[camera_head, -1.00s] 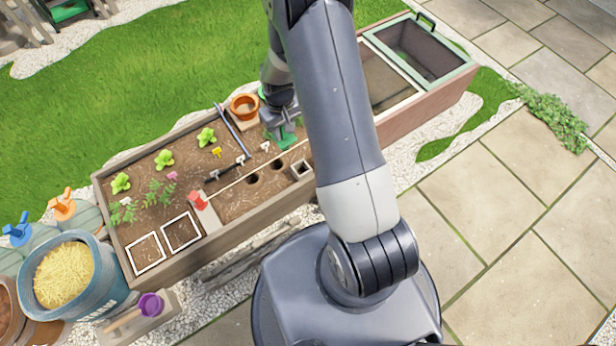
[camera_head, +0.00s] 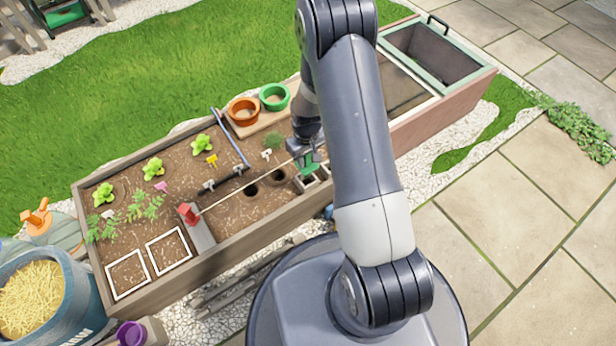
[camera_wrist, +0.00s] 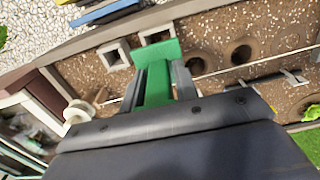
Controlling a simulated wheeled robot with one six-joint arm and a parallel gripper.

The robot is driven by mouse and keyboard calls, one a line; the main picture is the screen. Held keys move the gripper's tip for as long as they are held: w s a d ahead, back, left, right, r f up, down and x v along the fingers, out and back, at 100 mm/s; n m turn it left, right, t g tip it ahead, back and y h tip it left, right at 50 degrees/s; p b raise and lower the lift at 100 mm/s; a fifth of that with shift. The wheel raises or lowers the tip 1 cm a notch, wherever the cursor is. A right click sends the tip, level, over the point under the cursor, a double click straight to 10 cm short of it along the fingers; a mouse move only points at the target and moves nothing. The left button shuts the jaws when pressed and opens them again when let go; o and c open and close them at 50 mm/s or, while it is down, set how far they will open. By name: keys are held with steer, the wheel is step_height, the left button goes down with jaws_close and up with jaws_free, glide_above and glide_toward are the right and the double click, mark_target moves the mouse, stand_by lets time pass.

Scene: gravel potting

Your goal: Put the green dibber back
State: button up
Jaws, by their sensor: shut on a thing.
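The green dibber (camera_head: 308,169) is between the fingers of my gripper (camera_head: 306,155), above the front part of the planter bed. In the wrist view the green dibber (camera_wrist: 157,72) shows as a wide green handle between the two grey fingers (camera_wrist: 158,85). Its lower end is hidden, so I cannot tell whether it touches anything. Two square pale-rimmed sockets (camera_wrist: 115,55) lie just beyond the handle in the wrist view, both looking empty. In the head view a socket (camera_head: 298,184) shows just below the gripper, partly covered.
Two round holes (camera_head: 251,190) are in the soil left of the gripper. A red-handled tool (camera_head: 187,212) stands on a grey block. Orange (camera_head: 243,110) and green (camera_head: 274,96) pots stand on a board behind. A string crosses the bed. Small plants and labels fill the left.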

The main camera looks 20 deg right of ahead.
mark_target(307, 171)
step_height(307, 171, down, 7)
steer(key=shift+f+b, duration=0.15)
steer(key=shift+b, duration=1.05)
steer(key=shift+f, duration=0.15)
steer(key=o, duration=0.9)
step_height(307, 171, up, 12)
steer(key=p, duration=0.5)
steer(key=shift+r, duration=0.2)
